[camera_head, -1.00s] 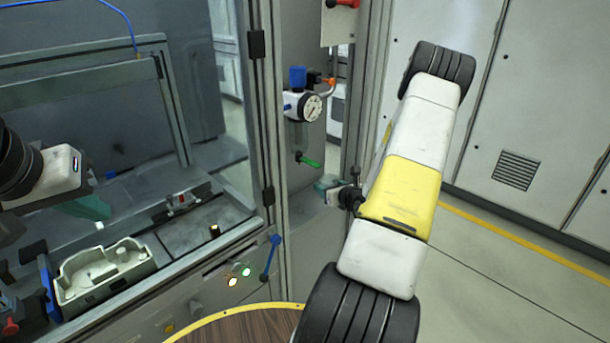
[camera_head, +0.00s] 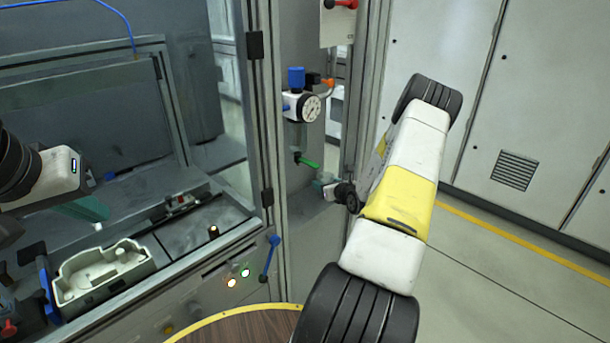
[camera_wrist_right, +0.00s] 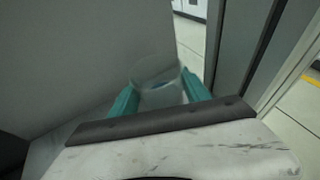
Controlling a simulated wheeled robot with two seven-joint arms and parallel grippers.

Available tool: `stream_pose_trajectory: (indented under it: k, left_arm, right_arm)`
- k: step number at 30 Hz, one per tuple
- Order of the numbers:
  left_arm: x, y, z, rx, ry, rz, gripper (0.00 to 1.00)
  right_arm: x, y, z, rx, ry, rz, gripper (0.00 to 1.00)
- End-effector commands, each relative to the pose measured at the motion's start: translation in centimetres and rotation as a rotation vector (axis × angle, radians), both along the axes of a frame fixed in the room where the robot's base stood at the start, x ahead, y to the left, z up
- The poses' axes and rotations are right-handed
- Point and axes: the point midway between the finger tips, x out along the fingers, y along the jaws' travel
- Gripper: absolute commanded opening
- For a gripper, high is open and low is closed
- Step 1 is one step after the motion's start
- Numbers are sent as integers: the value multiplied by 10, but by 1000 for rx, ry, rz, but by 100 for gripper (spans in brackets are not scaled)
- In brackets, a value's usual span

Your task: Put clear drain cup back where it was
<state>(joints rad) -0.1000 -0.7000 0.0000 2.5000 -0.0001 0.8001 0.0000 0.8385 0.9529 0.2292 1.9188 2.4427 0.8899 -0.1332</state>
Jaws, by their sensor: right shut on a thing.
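The clear drain cup (camera_wrist_right: 158,88) is a see-through round cup between the teal fingers of my right gripper (camera_wrist_right: 160,101) in the right wrist view. The gripper is shut on it. In the head view my right gripper (camera_head: 322,186) is small and partly hidden behind its own wrist, below the air regulator; the cup cannot be made out there. The regulator has a gauge (camera_head: 309,107), a blue knob and a green drain lever (camera_head: 307,162). My left gripper (camera_head: 86,210) hangs over the machine bed at left; its finger gap cannot be seen clearly.
A grey frame post (camera_head: 268,190) stands left of the regulator and another post (camera_head: 362,100) stands right of it, leaving a narrow bay. A pale tray-like fixture (camera_head: 103,270) lies inside the machine. A blue lever (camera_head: 270,258) sticks out below. White cabinets (camera_head: 480,110) stand at right.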

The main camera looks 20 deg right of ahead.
Motion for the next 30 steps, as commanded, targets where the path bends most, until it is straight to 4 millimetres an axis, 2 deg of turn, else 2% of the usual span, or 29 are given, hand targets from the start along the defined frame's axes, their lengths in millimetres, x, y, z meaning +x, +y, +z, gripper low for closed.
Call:
stream_pose_trajectory:
  k: [4,5,8,20,23,30]
  left_arm:
    - [0,0,0,0,0,0,0]
    - [0,0,0,0,0,0,0]
    - [0,0,0,0,0,0,0]
    - [0,0,0,0,0,0,0]
    - [0,0,0,0,0,0,0]
    - [0,0,0,0,0,0,0]
  right_arm:
    - [0,0,-3,1,1,1,10]
    - [0,0,-4,1,1,1,57]
    - [0,0,-3,1,1,0,77]
    - [-2,0,1,0,1,-1,77]
    - [-14,-1,5,1,3,-1,77]
    - [-63,-1,23,1,2,-3,77]
